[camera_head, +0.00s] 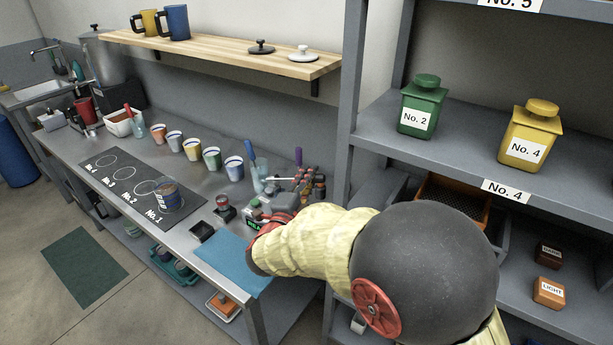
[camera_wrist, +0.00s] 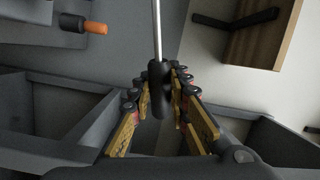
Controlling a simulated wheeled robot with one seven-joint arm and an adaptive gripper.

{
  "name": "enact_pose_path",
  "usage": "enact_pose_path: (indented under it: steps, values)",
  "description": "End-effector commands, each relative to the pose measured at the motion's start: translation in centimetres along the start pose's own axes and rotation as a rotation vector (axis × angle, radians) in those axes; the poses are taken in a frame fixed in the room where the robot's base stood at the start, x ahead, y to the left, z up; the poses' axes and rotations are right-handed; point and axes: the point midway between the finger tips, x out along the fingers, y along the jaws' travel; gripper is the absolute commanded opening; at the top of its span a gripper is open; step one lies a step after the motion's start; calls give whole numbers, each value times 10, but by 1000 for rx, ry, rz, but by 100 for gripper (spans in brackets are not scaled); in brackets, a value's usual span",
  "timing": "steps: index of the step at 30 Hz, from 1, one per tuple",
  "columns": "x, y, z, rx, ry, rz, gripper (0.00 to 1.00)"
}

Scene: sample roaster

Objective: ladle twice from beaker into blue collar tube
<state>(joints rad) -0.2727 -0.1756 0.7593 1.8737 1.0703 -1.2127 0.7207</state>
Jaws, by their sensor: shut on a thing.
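In the wrist view my gripper (camera_wrist: 160,88) is shut on a black handle (camera_wrist: 158,98) with a thin metal rod running up out of frame. The far end of this tool is hidden, so I cannot see its bowl. In the head view my gripper (camera_head: 272,228) is over the right end of the bench, mostly hidden by my arm. A clear glass vessel (camera_head: 168,198) with dark contents, possibly the beaker, stands on the mat by No. 1. A cluster of small tubes and tools (camera_head: 303,182) is behind my gripper; I cannot make out a blue collar there.
Several coloured cups (camera_head: 212,158) line the bench (camera_head: 195,235) at the back. A blue cloth (camera_head: 232,262) lies at the front near my arm. A wooden shelf (camera_head: 225,52) hangs above. Grey shelving (camera_head: 450,155) with No. 2 and No. 4 canisters stands on the right.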

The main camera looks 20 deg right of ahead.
Motion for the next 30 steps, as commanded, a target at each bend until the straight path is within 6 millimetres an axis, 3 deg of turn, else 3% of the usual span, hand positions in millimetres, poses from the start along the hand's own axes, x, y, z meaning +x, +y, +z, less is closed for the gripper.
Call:
enact_pose_path:
  steps: [30]
  values:
    - [0, 41, -3, 308, 2, 7, 0]
